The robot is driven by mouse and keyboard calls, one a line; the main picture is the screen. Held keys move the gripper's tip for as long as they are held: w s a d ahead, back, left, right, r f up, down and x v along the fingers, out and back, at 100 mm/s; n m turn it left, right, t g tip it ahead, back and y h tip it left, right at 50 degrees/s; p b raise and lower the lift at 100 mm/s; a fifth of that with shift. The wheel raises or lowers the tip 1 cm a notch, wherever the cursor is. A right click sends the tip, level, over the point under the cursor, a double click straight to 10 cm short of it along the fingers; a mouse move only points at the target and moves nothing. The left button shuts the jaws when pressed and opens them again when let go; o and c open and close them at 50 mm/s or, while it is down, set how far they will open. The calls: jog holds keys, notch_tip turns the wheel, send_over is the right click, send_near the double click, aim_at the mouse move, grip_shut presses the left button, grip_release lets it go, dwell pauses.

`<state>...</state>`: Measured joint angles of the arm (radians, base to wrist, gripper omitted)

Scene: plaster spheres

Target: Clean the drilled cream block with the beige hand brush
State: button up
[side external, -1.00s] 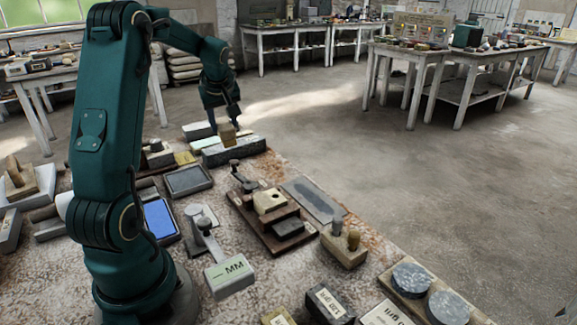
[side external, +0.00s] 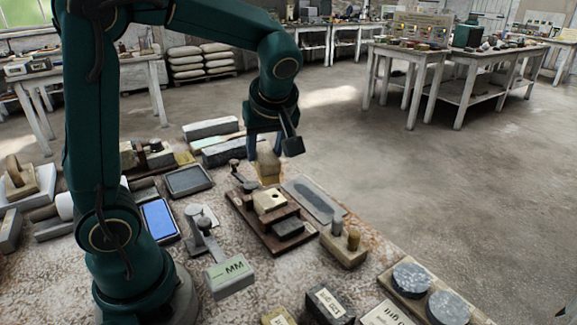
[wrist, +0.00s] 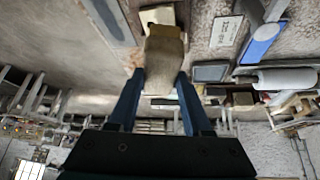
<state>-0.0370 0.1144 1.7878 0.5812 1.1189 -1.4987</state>
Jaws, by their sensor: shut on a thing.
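The drilled cream block (side external: 270,201) sits in a dark wooden fixture (side external: 262,232) on the bench, with a dark hole visible in its top. My gripper (side external: 268,147) is shut on the beige hand brush (side external: 268,166). The brush hangs below the fingers, beyond the cream block in the side view and apart from it. In the wrist view the brush (wrist: 164,60) is between my fingertips (wrist: 159,76). The fingers hide part of it.
A clamp lever (side external: 237,170) stands at the fixture's far end. A grey flat plate (side external: 314,199) lies right of it, and a wooden block with pegs (side external: 344,243) is nearer. Grey long blocks (side external: 222,150) lie behind. A metal stand (side external: 203,235) is at left front.

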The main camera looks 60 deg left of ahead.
aim_at(271, 181)
jog(key=shift+f, duration=3.25)
jog(key=shift+f, duration=0.4)
jog(key=shift+w+a, duration=0.2)
jog(key=shift+a, duration=0.35)
jog(key=shift+w+a, duration=0.15)
jog(key=shift+a, duration=0.4)
jog(key=shift+d, duration=0.1)
jog(key=shift+s+d, duration=0.2)
jog(key=shift+d, duration=0.5)
jog(key=shift+s+d, duration=0.2)
jog(key=shift+d, duration=0.45)
jog(key=shift+s+d, duration=0.2)
jog(key=shift+d, duration=0.5)
jog(key=shift+a, duration=0.1)
